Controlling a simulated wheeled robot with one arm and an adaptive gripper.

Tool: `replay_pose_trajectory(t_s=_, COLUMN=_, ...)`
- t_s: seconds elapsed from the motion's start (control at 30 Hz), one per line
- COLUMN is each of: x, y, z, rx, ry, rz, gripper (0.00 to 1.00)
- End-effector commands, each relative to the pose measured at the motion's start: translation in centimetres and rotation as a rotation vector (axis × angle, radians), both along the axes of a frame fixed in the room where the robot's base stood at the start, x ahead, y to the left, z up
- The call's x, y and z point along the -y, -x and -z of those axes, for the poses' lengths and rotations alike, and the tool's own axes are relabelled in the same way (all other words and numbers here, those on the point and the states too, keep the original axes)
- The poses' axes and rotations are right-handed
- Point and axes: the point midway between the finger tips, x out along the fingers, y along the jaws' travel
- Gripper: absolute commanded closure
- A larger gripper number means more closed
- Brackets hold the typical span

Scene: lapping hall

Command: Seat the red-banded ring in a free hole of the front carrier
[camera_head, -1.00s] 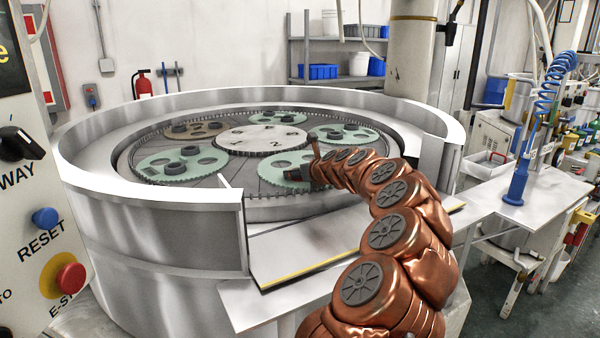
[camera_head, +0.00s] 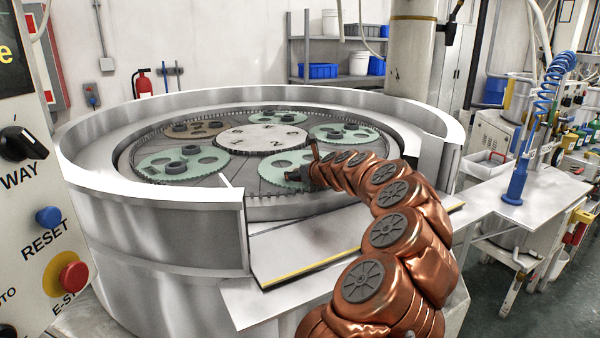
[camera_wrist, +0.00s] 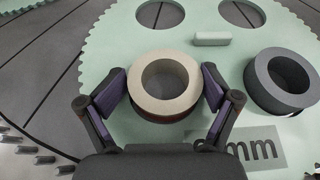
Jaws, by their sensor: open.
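The red-banded ring (camera_wrist: 165,110) shows in the wrist view with a pale cream top and a dark red band low on its side. It stands flat at the green front carrier (camera_wrist: 215,55). I cannot tell whether it sits in a hole or on the surface. My gripper (camera_wrist: 164,84) is open, with one finger on each side of the ring. Two free holes (camera_wrist: 240,14) show at the carrier's far side. In the head view my gripper (camera_head: 300,174) is over the front carrier (camera_head: 270,167), and the ring is not distinguishable there.
A dark grey ring (camera_wrist: 258,92) stands on the carrier to the right. A small pale block (camera_wrist: 211,39) lies beyond the red-banded ring. Toothed pins (camera_wrist: 42,160) line the lower left. The machine's high metal wall (camera_head: 150,220) surrounds the carriers, with a gap at the front.

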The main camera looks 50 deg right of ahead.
Motion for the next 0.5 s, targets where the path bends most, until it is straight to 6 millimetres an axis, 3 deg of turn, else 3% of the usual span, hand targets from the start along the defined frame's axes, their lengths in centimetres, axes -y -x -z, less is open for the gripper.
replay_pose_trajectory(t_s=0.03, x=-0.3, y=0.1, z=2.2, rx=-0.021, ry=-0.028, rz=-0.010, gripper=0.03)
replay_pose_trajectory(t_s=0.33, x=-0.2, y=0.2, z=2.4, rx=-0.023, ry=-0.036, rz=-0.008, gripper=0.03)
replay_pose_trajectory(t_s=0.5, x=-0.2, y=0.3, z=1.3, rx=-0.022, ry=-0.036, rz=-0.007, gripper=0.03)
